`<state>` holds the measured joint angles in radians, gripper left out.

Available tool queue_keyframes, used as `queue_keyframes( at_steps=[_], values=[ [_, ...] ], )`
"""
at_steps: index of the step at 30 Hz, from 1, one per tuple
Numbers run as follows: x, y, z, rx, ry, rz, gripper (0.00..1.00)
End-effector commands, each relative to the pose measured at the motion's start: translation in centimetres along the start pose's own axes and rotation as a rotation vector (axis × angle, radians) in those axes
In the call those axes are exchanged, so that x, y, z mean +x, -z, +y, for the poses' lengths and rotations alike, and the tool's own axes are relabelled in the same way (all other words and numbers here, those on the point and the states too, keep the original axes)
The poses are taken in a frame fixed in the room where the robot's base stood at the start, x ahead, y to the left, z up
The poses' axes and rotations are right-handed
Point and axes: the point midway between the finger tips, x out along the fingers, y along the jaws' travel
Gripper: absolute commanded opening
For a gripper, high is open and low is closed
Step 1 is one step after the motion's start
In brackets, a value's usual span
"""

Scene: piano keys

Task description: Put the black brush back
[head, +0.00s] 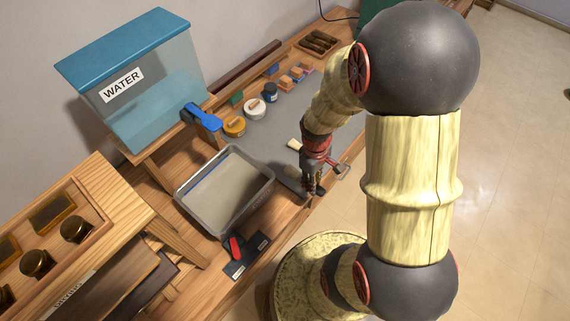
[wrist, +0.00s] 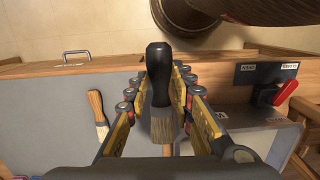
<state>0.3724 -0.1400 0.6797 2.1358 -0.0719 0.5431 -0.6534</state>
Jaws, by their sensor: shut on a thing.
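The black brush (wrist: 159,75) has a rounded black handle and pale bristles. In the wrist view it lies between the two fingers of my gripper (wrist: 162,105), which are shut on it. In the head view my gripper (head: 313,190) is at the front edge of the workbench, just right of the grey tray; the brush is hard to make out there.
The grey tray (head: 183,200) stands on the bench under the water tank (head: 150,90). Tins (head: 234,126) and small blocks sit behind the grey mat (wrist: 40,120). A metal handle (wrist: 76,53) is on the bench front.

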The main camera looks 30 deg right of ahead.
Motion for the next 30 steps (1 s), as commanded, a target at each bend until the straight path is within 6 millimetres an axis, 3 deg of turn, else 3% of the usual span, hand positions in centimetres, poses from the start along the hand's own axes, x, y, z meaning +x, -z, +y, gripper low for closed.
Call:
queue_keyframes(
  at_steps=[6,18,24,30],
  values=[
    [0.4,0.7,0.4,-0.008,-0.018,0.055,0.0],
    [3.6,8.3,4.9,-0.006,-0.017,0.056,0.0],
    [6.8,10.9,6.4,-0.005,-0.017,0.055,0.0],
    [8.2,12.2,7.1,-0.005,-0.018,0.057,0.0]
  ],
)
